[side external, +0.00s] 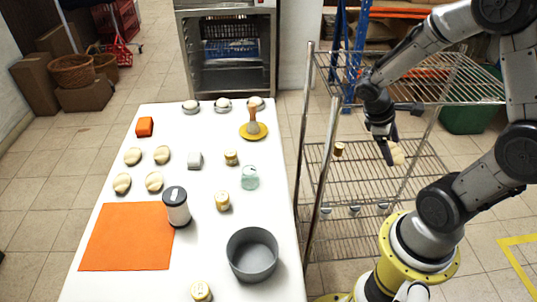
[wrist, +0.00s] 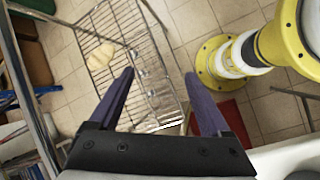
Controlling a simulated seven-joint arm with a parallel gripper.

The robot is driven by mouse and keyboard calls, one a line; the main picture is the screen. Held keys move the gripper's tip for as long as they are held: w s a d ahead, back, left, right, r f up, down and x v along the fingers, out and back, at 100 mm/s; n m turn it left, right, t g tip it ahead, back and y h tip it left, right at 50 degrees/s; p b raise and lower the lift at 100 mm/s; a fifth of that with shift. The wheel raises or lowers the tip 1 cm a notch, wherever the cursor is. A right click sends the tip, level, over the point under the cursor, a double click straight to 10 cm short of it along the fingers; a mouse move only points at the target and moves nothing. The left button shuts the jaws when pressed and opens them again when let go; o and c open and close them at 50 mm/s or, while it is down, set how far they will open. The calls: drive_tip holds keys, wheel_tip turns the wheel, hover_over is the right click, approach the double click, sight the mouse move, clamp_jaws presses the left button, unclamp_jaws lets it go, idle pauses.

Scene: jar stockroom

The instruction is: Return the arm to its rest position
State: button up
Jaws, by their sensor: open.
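My gripper (side external: 388,155) hangs over the wire rack (side external: 325,218) to the right of the table, pointing down. In the wrist view its two purple fingers (wrist: 159,74) are spread apart with nothing between them. A pale beige lump (wrist: 101,55) lies on the rack, left of the fingers. In the side view a beige lump (side external: 398,153) shows just beside the fingertips, partly hidden by them. I cannot tell whether they touch.
The white table (side external: 240,289) holds an orange mat (side external: 128,237), a grey pot (side external: 252,254), a black-and-white canister (side external: 176,206), several jars and dough-like lumps. A small brown-topped jar (side external: 338,150) is on the rack. An oven (side external: 228,50) stands behind the table.

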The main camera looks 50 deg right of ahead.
drive_tip(key=a+r+m+t+y, duration=0.2)
drive_tip(key=a+r+t+y, duration=0.2)
drive_tip(key=a+r+t, duration=0.5)
drive_tip(key=a+r, duration=0.6)
drive_tip(key=a, duration=0.3)
drive_tip(key=shift+a+r+m+y, duration=0.15)
drive_tip(key=shift+r+m+y, duration=0.15)
drive_tip(key=shift+y, duration=0.1)
